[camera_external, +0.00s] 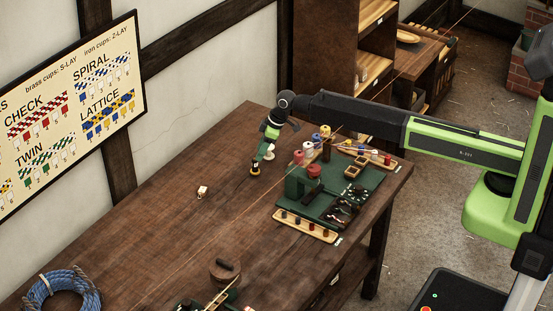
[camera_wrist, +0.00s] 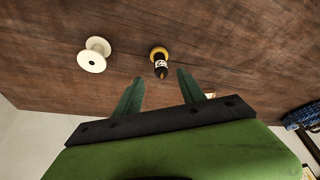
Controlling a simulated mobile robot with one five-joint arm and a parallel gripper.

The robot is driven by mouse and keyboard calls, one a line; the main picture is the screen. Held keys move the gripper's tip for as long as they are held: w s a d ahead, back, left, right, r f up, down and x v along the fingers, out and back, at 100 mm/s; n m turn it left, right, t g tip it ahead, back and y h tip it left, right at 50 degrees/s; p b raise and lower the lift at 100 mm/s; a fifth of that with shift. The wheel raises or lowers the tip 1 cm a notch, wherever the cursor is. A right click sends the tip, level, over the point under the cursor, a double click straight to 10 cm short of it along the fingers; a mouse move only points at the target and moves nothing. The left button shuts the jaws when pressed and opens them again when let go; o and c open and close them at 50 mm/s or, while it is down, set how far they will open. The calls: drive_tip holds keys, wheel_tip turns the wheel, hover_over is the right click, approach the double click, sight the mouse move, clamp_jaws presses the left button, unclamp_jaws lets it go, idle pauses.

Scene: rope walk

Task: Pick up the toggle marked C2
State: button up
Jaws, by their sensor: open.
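A small dark upright piece (camera_wrist: 161,66) with a yellow round base and a white label stands on the bench in the wrist view. Its label is too small to read, so I cannot confirm the mark C2. In the external view its yellow-brown base (camera_external: 255,172) shows just below my gripper (camera_external: 261,160). In the wrist view my gripper (camera_wrist: 160,80) has its two green fingers apart and empty, with the dark piece ahead of the gap between them. I cannot tell whether a finger touches it.
A white spool (camera_wrist: 93,55) stands left of the dark piece in the wrist view. A small cream piece (camera_external: 202,191) lies on the bench. A green board (camera_external: 348,206) with several parts and a wooden tray (camera_external: 331,239) lie to the right. The bench's left middle is clear.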

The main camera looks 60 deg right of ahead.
sight(255, 171)
drive_tip(key=shift+b+x, duration=0.45)
drive_tip(key=shift+x, duration=0.8)
drive_tip(key=shift+r, duration=0.1)
drive_tip(key=b+x, duration=0.5)
drive_tip(key=shift+s+f, duration=0.15)
drive_tip(key=shift+f, duration=0.1)
drive_tip(key=shift+r, duration=0.2)
drive_tip(key=shift+c, duration=0.5)
clamp_jaws()
